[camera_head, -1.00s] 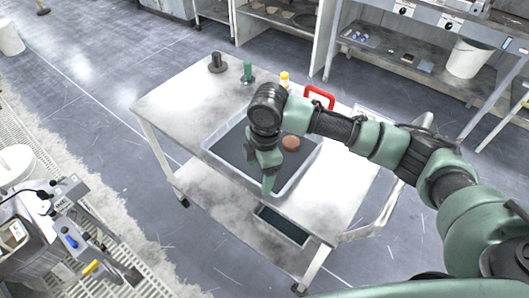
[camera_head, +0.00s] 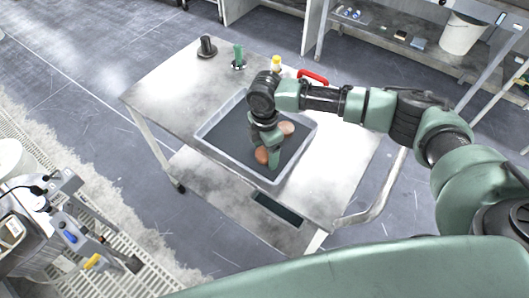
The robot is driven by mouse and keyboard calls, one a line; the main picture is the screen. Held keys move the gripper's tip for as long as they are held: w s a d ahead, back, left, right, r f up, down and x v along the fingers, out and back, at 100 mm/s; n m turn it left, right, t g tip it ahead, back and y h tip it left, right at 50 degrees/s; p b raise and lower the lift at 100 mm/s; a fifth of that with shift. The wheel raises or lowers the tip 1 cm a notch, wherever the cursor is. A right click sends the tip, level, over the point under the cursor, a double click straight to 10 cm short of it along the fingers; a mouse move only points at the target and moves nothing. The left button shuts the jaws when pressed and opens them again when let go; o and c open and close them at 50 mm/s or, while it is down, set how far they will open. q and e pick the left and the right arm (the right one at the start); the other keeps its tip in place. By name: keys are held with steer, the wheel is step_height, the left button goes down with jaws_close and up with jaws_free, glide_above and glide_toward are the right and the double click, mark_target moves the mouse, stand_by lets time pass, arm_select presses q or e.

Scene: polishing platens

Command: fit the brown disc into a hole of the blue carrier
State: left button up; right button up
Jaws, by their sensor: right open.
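Two brown discs show in the grey tray (camera_head: 212,148). One disc (camera_head: 286,128) lies right of my right gripper, and the other disc (camera_head: 261,155) lies just left of its lower end. My right gripper (camera_head: 273,157) is open and points down into the tray, close to the discs. The wrist hides part of the tray floor, and I cannot tell whether the fingers touch a disc. I see no blue carrier. My left gripper is not in view.
The tray sits on a metal cart (camera_head: 165,95). On its far side stand a black part (camera_head: 207,47), a green part (camera_head: 238,56), a yellow-capped bottle (camera_head: 276,64) and a red handle (camera_head: 313,77). A machine (camera_head: 40,235) stands lower left.

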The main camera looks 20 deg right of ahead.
steer(key=c, duration=1.6)
steer(key=shift+o, duration=0.2)
steer(key=shift+r, duration=0.1)
